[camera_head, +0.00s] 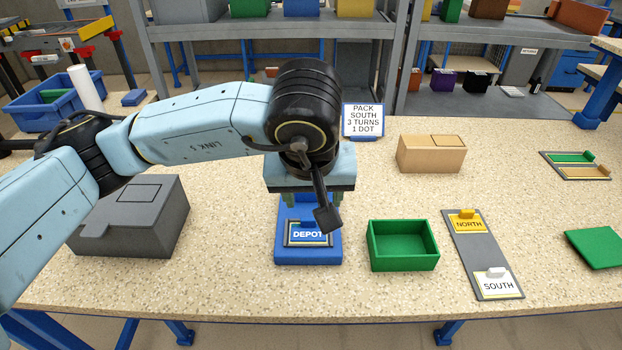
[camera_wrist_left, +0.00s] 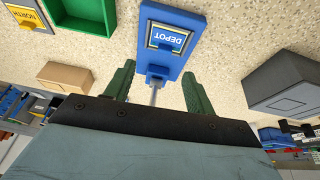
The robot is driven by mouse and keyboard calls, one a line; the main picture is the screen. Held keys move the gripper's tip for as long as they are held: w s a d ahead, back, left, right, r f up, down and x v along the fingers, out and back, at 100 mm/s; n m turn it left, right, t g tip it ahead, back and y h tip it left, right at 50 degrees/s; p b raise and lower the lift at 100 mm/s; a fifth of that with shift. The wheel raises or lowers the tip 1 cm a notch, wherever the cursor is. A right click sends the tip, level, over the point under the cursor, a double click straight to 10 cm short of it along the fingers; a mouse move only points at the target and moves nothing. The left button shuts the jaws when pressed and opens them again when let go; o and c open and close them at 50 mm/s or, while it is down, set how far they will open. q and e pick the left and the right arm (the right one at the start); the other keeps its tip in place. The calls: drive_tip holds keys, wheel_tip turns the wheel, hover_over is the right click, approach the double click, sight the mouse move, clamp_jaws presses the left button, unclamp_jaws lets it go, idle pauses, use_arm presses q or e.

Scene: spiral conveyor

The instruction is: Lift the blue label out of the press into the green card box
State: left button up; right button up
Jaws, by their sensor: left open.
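The blue label (camera_head: 308,236) reads DEPOT and lies in the blue press (camera_head: 308,257) at the front middle of the table. In the left wrist view, the label (camera_wrist_left: 168,38) lies flat on the press (camera_wrist_left: 188,20), with a small blue tab at its edge. The open-topped green card box (camera_head: 404,262) stands just right of the press and looks empty. My left gripper (camera_head: 311,199) is open and empty above the back end of the press, fingers pointing down. Its green fingers (camera_wrist_left: 157,82) are spread apart, clear of the label. My right gripper is not in view.
A grey box (camera_head: 135,220) stands left of the press. A tan box (camera_head: 431,154) is behind the green box. A grey tray with NORTH and SOUTH cards (camera_head: 480,252) and a green flat piece (camera_head: 597,248) lie right. A sign (camera_head: 363,120) stands behind.

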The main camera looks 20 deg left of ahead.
sight(308, 218)
use_arm(q)
drive_tip(key=shift+y, duration=0.3)
drive_tip(key=b+x, duration=0.2)
drive_tip(key=x, duration=0.2)
drive_tip(key=b+x, duration=0.2)
drive_tip(key=x, duration=0.2)
drive_tip(key=a+b+x, duration=0.1)
drive_tip(key=b+x, duration=0.1)
drive_tip(key=x, duration=0.2)
drive_tip(key=shift+w+r, duration=0.1)
drive_tip(key=shift+w, duration=0.35)
drive_tip(key=shift+w+a+f, duration=0.1)
drive_tip(key=shift+f, duration=0.15)
drive_tip(key=shift+w+f, duration=0.15)
drive_tip(key=shift+f, duration=0.05)
drive_tip(key=c, duration=1)
drive_tip(key=shift+o, duration=0.9)
clamp_jaws()
drive_tip(key=shift+r, duration=1.1)
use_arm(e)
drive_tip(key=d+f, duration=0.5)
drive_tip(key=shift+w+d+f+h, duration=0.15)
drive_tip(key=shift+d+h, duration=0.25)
